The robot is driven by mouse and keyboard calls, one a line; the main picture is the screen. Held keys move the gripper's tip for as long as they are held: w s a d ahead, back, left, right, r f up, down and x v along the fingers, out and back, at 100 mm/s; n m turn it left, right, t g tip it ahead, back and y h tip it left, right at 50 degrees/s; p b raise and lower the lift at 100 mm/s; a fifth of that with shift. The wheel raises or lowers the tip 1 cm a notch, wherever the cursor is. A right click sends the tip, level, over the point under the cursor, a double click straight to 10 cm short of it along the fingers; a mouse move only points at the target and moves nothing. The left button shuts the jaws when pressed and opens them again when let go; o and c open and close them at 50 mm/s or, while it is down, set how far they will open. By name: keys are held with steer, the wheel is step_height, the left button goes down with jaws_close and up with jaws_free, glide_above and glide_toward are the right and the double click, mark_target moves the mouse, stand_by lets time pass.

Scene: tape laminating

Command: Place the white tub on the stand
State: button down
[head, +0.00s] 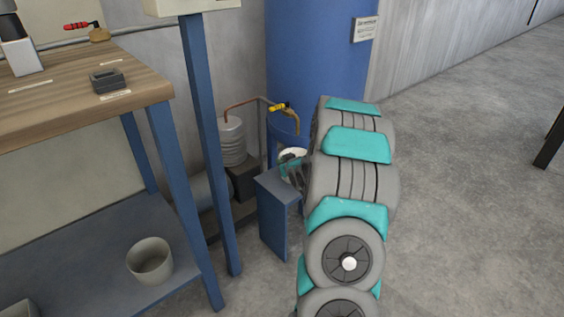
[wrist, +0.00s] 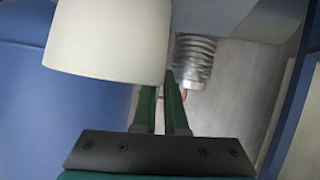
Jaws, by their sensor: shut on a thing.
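The white tub (wrist: 108,40) fills the upper left of the wrist view. In the head view a small part of it (head: 292,154) shows beside my arm, below a brass tap. My gripper (wrist: 168,78) is shut on the tub, its green fingers at the tub's right edge. The exact grip is partly hidden behind the tub. In the head view my arm hides most of the gripper. A small blue stand (head: 273,215) with a flat top is on the floor just left of my arm. I cannot tell the gap between tub and stand.
A large blue tank (head: 315,50) stands behind the tap (head: 290,115). A ribbed metal cylinder (head: 232,140) and a blue post (head: 208,140) are to the left. A wooden workbench (head: 60,92) has a cream pot (head: 150,262) on its lower shelf.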

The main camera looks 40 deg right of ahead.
steer(key=c, duration=1)
jaws_free()
steer(key=shift+o, duration=0.2)
steer(key=shift+r, duration=0.1)
steer(key=v, duration=1.2)
steer(key=s+a+r+g+y, duration=0.1)
steer(key=s+a+g, duration=0.75)
steer(key=a, duration=0.75)
steer(key=s+a+r+g+y, duration=0.1)
steer(key=s+a+g, duration=0.1)
steer(key=s+a, duration=0.3)
steer(key=s+a+r+n+g, duration=0.1)
steer(key=s+a, duration=0.5)
steer(key=s, duration=0.6)
steer(key=s+a+r+g+y, duration=0.1)
steer(key=s+a+r+g, duration=0.1)
steer(key=s+a, duration=0.4)
steer(key=s+r, duration=0.1)
steer(key=s, duration=0.2)
steer(key=shift+s+n+g+y, duration=0.3)
steer(key=shift+n+g, duration=0.05)
steer(key=shift+n, duration=0.05)
